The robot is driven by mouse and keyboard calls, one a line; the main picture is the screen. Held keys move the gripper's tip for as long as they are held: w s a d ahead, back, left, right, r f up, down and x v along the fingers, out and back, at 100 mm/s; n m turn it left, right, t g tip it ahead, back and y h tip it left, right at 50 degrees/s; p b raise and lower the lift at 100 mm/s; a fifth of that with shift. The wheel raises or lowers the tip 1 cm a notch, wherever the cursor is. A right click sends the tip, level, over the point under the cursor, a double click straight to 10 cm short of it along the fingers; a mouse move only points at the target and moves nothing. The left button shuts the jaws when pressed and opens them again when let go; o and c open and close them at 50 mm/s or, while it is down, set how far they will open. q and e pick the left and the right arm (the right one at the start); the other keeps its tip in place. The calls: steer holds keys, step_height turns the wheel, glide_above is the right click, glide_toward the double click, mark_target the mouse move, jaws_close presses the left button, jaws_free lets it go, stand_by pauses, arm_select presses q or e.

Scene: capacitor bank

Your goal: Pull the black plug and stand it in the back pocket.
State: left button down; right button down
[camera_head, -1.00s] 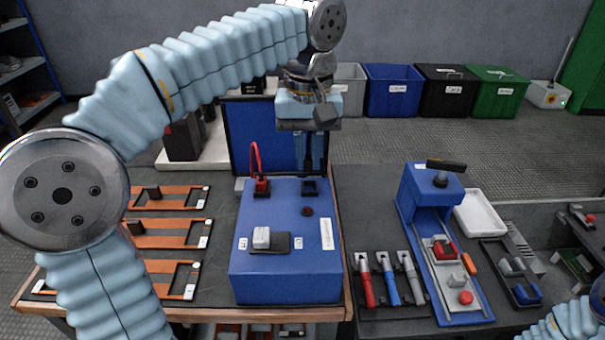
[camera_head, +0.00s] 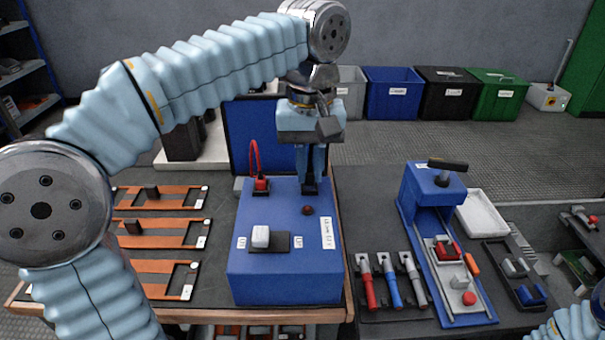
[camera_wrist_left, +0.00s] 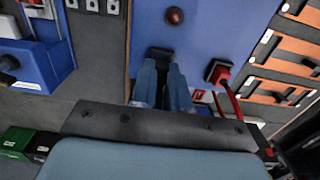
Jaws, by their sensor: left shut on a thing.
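A blue box (camera_head: 285,275) stands on the table in the middle of the head view. My left gripper (camera_head: 309,182) points straight down at its back right corner and is shut on the black plug (camera_head: 310,191). The plug is at the box top, mostly hidden by the fingers; I cannot tell whether it is still fully seated. In the left wrist view the fingers (camera_wrist_left: 164,75) close beside the black plug (camera_wrist_left: 158,54). My right gripper is not in view. I cannot clearly identify the back pocket.
A red plug (camera_head: 261,184) with a looped red cable stands left of the gripper. A white switch (camera_head: 261,237) and a dark red button (camera_head: 308,210) are on the box. Orange racks (camera_head: 165,238) lie left, one behind another. A blue panel (camera_head: 262,125) rises behind the box.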

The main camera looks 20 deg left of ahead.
arm_select(q)
steer(key=shift+s+f+b, duration=0.1)
steer(key=shift+f+b, duration=0.2)
steer(key=shift+f, duration=0.4)
steer(key=shift+f, duration=0.6)
stand_by(0.5)
steer(key=c, duration=1)
jaws_free()
steer(key=shift+d, duration=0.1)
steer(key=shift+c, duration=0.2)
step_height(320, 180, up, 16)
steer(key=p, duration=0.4)
steer(key=shift+f+p, duration=0.25)
steer(key=shift+p, duration=0.05)
